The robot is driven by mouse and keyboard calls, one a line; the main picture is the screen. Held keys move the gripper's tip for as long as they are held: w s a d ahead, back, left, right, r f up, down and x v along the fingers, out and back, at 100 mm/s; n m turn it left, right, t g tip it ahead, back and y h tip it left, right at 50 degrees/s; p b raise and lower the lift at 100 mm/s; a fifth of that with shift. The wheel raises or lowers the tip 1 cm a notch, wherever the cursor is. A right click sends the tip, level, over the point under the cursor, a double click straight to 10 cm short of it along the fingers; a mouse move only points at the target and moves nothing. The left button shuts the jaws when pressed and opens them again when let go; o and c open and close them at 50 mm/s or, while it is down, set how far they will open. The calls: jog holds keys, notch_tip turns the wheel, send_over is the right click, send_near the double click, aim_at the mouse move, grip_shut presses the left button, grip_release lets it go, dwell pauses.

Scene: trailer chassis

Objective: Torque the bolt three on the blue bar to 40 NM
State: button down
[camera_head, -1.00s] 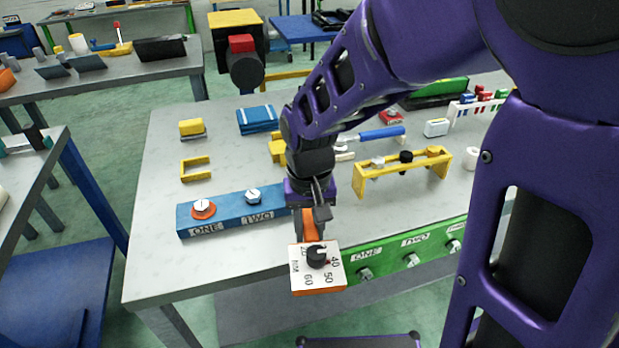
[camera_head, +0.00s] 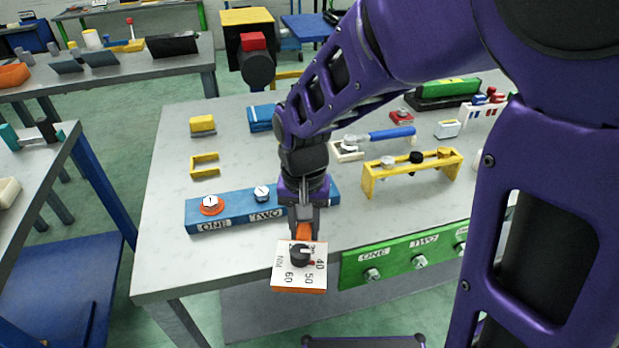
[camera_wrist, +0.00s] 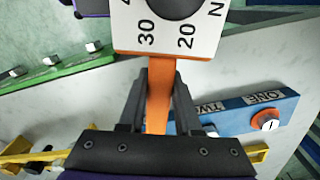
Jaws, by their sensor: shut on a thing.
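My gripper (camera_head: 304,222) is shut on the orange handle of a torque tool (camera_head: 299,268). The tool has a white dial face with a black knob and numbers, and hangs in front of the table edge. In the wrist view the orange handle (camera_wrist: 159,95) sits between the fingers. The blue bar (camera_head: 235,207) lies on the table behind and left of the tool. Its bolt at ONE (camera_head: 210,202) has an orange ring; its bolt at TWO (camera_head: 261,193) is plain. My wrist and arm hide the bar's right part, so bolt three is not visible.
A green bar (camera_head: 400,254) with bolts is on the table's front edge, right of the tool. A yellow rack (camera_head: 413,171), a blue-handled tool (camera_head: 390,134) and a yellow bracket (camera_head: 204,166) stand behind. The table's left front is clear.

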jog(key=shift+a, duration=0.15)
jog(key=shift+w+a+m, duration=0.1)
jog(key=shift+a+m, duration=0.35)
jog(key=shift+m, duration=0.05)
jog(key=shift+d+n, duration=0.3)
jog(key=shift+d, duration=0.1)
jog(key=shift+r, duration=0.15)
jog(key=shift+r+p, duration=2.55)
jog(key=shift+r, duration=0.4)
